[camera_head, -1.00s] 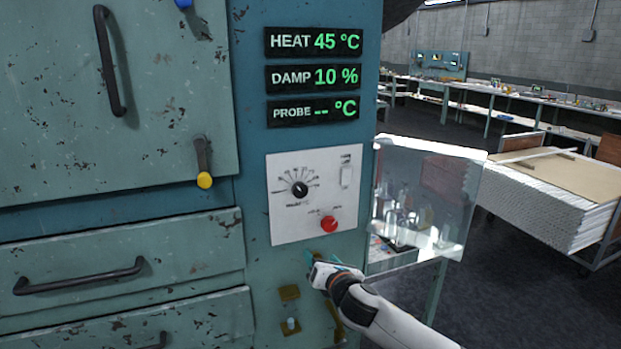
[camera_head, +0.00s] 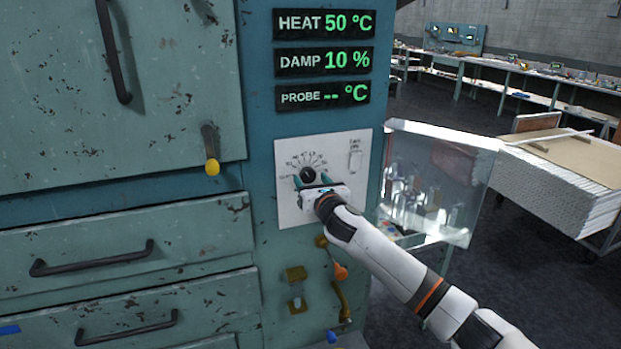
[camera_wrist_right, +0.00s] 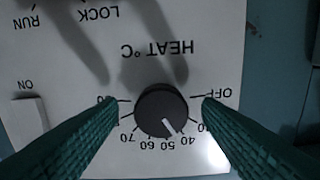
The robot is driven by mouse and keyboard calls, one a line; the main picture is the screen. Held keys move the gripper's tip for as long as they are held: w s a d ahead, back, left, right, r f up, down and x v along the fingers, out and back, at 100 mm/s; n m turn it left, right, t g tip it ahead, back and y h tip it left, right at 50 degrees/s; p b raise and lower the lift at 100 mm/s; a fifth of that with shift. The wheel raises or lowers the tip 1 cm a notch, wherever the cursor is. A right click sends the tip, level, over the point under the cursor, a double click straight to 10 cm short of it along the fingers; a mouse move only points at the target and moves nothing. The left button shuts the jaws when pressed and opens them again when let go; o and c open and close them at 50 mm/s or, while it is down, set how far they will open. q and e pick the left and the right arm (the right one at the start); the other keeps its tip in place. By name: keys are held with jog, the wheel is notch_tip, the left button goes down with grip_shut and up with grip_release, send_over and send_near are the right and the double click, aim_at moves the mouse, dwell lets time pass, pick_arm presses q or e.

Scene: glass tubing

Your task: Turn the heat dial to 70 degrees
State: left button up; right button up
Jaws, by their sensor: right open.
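The black heat dial (camera_head: 308,175) is on the white control panel (camera_head: 288,208), and it also shows in the right wrist view (camera_wrist_right: 160,106). Its white pointer line aims close to the 50 mark in the upside-down right wrist view. The heat display (camera_head: 324,23) reads 50 °C. My right gripper (camera_head: 311,182) is at the dial. Its teal fingers (camera_wrist_right: 160,115) are open, one on each side of the dial, with visible gaps in the right wrist view. My left gripper is not in view.
A white rocker switch (camera_head: 355,161) is at the panel's upper right. My gripper and arm cover the lower panel. A clear glass-like pane (camera_head: 430,185) stands right of the cabinet. A lever with a yellow knob (camera_head: 212,166) is to the left.

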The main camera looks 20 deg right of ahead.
jog(key=shift+w+a, duration=0.1)
jog(key=shift+w, duration=0.5)
jog(key=shift+c, duration=0.3)
jog(key=c, duration=0.9)
